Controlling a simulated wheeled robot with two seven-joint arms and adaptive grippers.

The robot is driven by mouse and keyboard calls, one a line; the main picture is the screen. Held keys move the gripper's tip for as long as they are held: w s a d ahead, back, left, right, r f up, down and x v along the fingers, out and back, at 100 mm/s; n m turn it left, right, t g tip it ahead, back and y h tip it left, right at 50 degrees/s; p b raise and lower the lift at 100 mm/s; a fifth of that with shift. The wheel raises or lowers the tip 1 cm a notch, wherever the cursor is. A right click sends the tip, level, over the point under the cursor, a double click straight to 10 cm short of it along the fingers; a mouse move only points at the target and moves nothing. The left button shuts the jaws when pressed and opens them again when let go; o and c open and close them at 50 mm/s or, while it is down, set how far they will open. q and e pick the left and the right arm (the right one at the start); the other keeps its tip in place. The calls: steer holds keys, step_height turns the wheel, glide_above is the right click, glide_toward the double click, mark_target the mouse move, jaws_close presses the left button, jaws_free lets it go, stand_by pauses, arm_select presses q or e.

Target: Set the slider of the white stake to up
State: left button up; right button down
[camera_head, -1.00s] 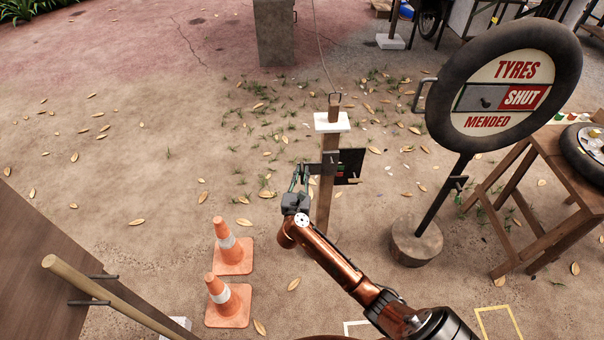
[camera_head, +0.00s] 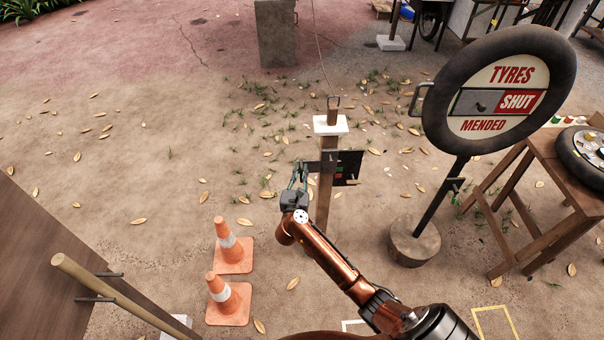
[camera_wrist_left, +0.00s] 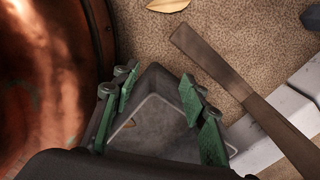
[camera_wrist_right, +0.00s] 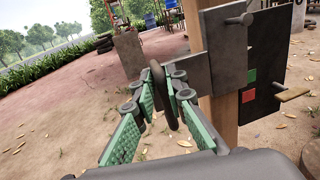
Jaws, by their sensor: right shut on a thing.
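The white stake (camera_head: 331,125) is a wooden post with a white cap, upright in the middle of the head view. A dark board (camera_head: 348,167) with red and green patches is mounted on it; these patches also show in the right wrist view (camera_wrist_right: 250,86). A grey plate (camera_wrist_right: 224,45) with a peg crosses the post there. My right gripper (camera_head: 299,168) is left of the post, shut on a dark rounded handle (camera_wrist_right: 159,84) beside the plate. My left gripper (camera_wrist_left: 160,95) is open and empty; it is not seen in the head view.
Two orange cones (camera_head: 228,298) stand left of my right arm. A round tyre sign (camera_head: 500,90) on a dark pole stands to the right, near a wooden table (camera_head: 560,165). A wooden handle (camera_head: 95,290) is at lower left.

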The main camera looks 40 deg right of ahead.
steer(key=r, duration=0.1)
steer(key=r+p, duration=0.1)
steer(key=r, duration=0.1)
steer(key=shift+s+d, duration=0.15)
steer(key=shift+d, duration=0.2)
arm_select(q)
steer(key=shift+w+r, duration=0.4)
steer(key=shift+r, duration=0.45)
arm_select(e)
steer(key=shift+f, duration=0.1)
steer(key=c, duration=2)
jaws_free()
steer(key=shift+d, duration=0.1)
steer(key=shift+c, duration=0.2)
arm_select(q)
steer(key=shift+w, duration=0.1)
steer(key=shift+a, duration=0.1)
arm_select(e)
steer(key=shift+a, duration=0.3)
steer(key=shift+s+a+f, duration=0.1)
steer(key=shift+a+f, duration=0.05)
steer(key=shift+a, duration=0.05)
steer(key=v, duration=1.1)
steer(key=shift+s, duration=0.2)
